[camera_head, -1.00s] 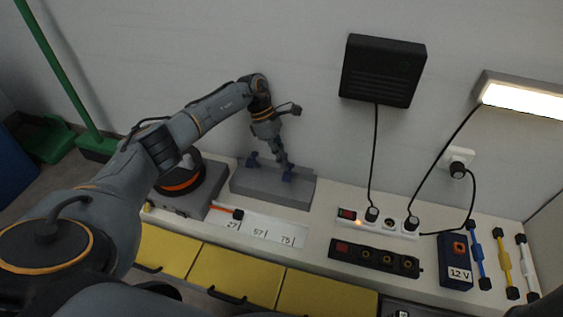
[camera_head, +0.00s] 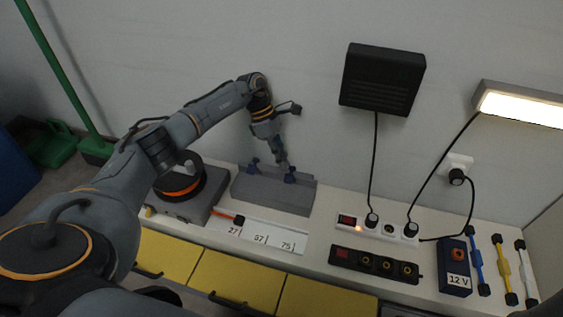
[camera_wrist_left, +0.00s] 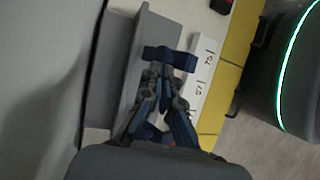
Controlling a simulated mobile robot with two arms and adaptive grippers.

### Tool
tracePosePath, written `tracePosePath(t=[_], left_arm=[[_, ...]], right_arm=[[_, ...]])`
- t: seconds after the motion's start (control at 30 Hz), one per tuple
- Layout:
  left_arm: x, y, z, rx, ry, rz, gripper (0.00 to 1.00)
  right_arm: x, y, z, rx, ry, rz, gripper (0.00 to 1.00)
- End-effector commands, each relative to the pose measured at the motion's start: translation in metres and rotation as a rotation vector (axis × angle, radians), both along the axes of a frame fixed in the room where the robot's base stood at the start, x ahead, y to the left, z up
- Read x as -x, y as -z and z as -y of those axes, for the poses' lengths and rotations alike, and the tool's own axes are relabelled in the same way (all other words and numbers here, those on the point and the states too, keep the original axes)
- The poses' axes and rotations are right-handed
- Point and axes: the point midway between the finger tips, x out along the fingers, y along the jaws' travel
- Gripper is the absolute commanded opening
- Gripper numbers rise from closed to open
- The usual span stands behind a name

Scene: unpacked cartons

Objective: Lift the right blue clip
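The right blue clip (camera_head: 290,178) sits at the top edge of a grey block (camera_head: 268,193) on the bench. It also shows in the left wrist view (camera_wrist_left: 176,59), just beyond my fingertips. The left blue clip (camera_head: 253,164) is farther left on the same block. My left gripper (camera_head: 283,163) points down at the right clip, with its tips close to it. In the left wrist view the fingers (camera_wrist_left: 159,78) converge towards the clip; whether they grip it is hidden. My right gripper is out of view.
A white strip (camera_head: 262,237) marked 27, 57 and 75 lies in front of the block. A dark device (camera_head: 190,206) stands to its left. A power strip (camera_head: 374,264) and a 12 V box (camera_head: 455,267) are to the right. The wall is close behind.

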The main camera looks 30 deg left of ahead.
Motion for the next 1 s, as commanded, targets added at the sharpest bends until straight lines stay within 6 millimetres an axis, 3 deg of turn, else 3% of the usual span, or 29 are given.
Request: tracePosePath(t=[0.2, 0.4, 1.0], left_arm=[[-0.003, -0.033, -0.020, -0.006, -0.003, 0.000, 0.00], [-0.004, -0.052, -0.032, -0.007, -0.003, -0.003, 0.00], [-0.003, -0.055, -0.035, -0.008, -0.003, -0.007, 0.00]], right_arm=[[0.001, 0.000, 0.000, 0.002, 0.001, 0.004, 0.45], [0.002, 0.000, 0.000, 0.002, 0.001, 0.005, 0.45], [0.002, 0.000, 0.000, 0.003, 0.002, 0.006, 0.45]])
